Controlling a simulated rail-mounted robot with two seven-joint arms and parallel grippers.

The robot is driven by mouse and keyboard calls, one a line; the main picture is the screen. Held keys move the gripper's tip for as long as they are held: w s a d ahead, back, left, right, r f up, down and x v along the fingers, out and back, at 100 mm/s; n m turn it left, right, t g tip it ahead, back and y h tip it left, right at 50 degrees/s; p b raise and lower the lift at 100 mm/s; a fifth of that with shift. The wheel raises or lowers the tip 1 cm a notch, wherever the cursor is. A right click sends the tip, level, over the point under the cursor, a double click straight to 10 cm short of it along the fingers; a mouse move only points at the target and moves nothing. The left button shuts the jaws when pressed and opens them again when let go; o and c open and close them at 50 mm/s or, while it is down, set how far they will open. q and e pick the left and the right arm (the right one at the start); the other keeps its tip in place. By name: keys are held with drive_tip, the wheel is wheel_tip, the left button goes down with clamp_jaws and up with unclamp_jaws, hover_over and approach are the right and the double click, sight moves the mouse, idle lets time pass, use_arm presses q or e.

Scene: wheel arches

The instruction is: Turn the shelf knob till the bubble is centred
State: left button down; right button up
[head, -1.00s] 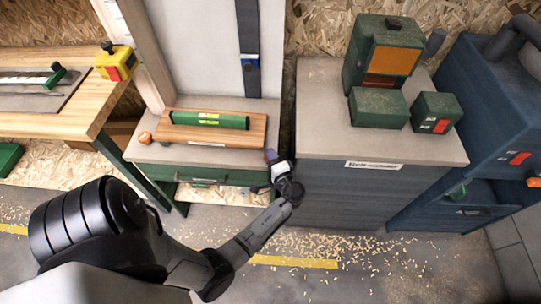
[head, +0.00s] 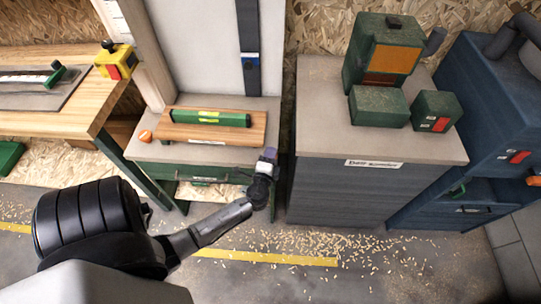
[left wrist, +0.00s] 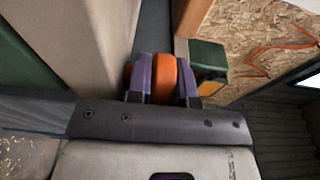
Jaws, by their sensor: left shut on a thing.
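A green spirit level (head: 209,118) with a yellow-green vial lies on a wooden shelf board (head: 258,133). The bubble is too small to place in the vial. My left gripper (head: 269,154) is at the right end of the board, with its arm reaching up from below. In the left wrist view its purple fingers (left wrist: 164,80) are shut on an orange knob (left wrist: 164,77), one finger on each side. The gripper hides this knob in the head view. Another orange round piece (head: 146,136) sits left of the board. My right gripper is not in view.
A grey-topped cabinet (head: 325,120) with green boxes (head: 379,107) stands close to the right of my left gripper. A wooden bench (head: 60,117) with a yellow switch box (head: 114,62) is at the left. Wood chips lie on the floor.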

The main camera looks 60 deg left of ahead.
use_arm(q)
drive_tip(key=shift+m+t+h, duration=0.3)
drive_tip(key=shift+t, duration=0.1)
drive_tip(key=c, duration=1.3)
unclamp_jaws()
drive_tip(key=v, duration=1.3)
drive_tip(key=shift+s+d+b, duration=0.25)
drive_tip(key=shift+s+b, duration=0.05)
drive_tip(key=shift+b, duration=0.1)
